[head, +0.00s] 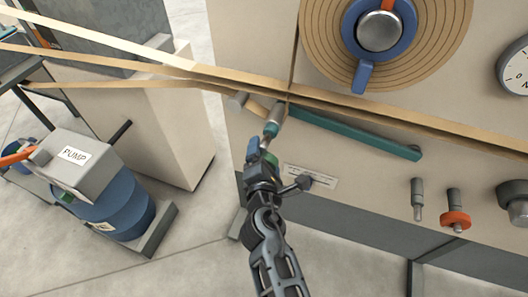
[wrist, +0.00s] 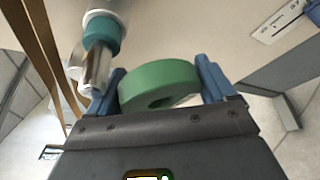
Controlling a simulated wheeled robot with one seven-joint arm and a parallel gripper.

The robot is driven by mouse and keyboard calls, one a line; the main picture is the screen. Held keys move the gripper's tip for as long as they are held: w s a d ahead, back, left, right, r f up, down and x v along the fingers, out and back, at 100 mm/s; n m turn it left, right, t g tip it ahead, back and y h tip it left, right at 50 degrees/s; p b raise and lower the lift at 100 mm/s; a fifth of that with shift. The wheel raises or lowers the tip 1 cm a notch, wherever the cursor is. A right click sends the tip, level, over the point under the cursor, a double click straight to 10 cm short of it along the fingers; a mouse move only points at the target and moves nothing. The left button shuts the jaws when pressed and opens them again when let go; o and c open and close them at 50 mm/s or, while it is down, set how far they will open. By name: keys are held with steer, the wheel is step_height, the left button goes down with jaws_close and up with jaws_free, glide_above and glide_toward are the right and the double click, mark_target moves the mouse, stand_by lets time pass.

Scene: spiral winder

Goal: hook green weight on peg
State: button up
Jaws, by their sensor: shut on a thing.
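My gripper (head: 262,150) is shut on the green weight (wrist: 160,80), a thick disc with a dark opening, which sits between the two blue fingers in the wrist view. In the head view the weight is mostly hidden by my gripper. A grey peg-like cylinder with a teal collar (head: 271,129) and a metal tip is just above my gripper. In the wrist view this teal collar (wrist: 103,32) and its metal tip are just left of the weight. The weight looks beside the tip, not around it; whether they touch I cannot tell.
A teal bar (head: 360,136) slopes across the machine front, below the tan strips (head: 340,100). To the right hang a grey peg (head: 418,198) and another with an orange disc (head: 455,220). A blue pump (head: 105,205) stands on the floor at left.

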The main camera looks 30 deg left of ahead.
steer(key=s+d+r, duration=0.1)
steer(key=s+d, duration=0.2)
steer(key=s, duration=1.1)
steer(key=shift+s+d+p, duration=0.3)
stand_by(1.1)
